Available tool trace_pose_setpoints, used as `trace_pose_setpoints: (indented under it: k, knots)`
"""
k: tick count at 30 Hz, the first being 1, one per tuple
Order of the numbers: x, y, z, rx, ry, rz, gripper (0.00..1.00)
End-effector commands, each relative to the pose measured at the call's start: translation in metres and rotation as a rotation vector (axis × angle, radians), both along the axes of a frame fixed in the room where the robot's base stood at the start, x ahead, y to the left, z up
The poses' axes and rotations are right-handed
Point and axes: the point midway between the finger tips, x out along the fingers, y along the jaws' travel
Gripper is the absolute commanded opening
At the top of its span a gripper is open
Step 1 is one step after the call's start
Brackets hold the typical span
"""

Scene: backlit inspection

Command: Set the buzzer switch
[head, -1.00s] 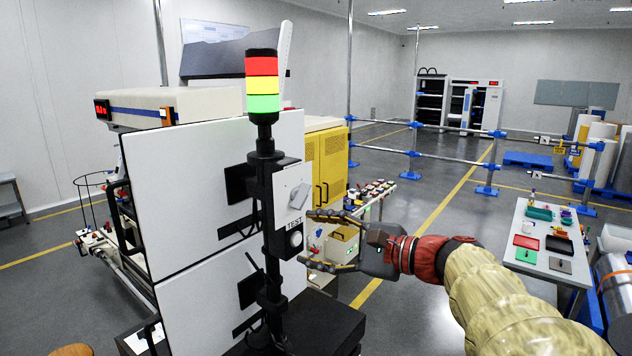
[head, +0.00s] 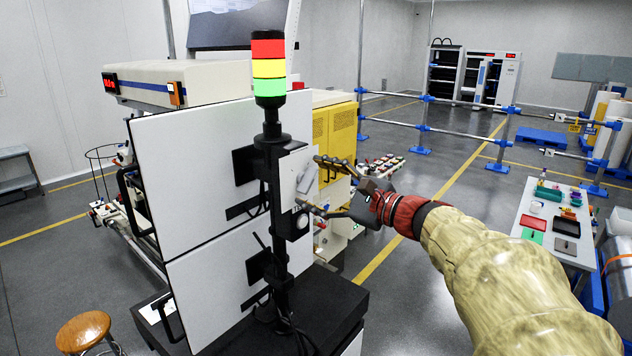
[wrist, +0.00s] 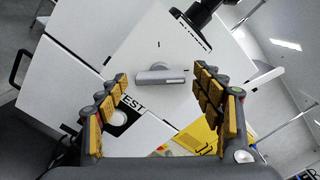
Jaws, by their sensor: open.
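The switch (head: 307,178) is a grey lever on a white panel (head: 288,190), mounted on the black post under the signal tower. In the wrist view the lever (wrist: 162,75) lies across the picture, ahead of and between the two sets of fingertips. My gripper (head: 312,184) is open, its fingers spread above and below the lever in the head view. I cannot tell whether a fingertip touches the panel. The gripper (wrist: 160,78) holds nothing. The lower finger partly covers the panel near the round TEST button (wrist: 116,118).
The signal tower (head: 268,68) shows red, yellow and green bands above the panel. A large white cabinet (head: 195,170) stands behind the post. A yellow cabinet (head: 334,130) is just behind my gripper. A stool (head: 83,330) stands at lower left.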

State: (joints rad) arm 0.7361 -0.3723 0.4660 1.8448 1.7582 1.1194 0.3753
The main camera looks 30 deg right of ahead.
Motion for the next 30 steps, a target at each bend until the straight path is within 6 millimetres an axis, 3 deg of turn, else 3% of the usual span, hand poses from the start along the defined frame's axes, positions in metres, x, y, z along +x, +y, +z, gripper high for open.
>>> trace_pose_setpoints:
  k: [6,30]
  knots:
    - [0.0002,0.0000,-0.0001,0.000,0.000,0.000,0.67]
    - [0.0001,0.0001,0.0001,0.000,0.000,0.000,0.23]
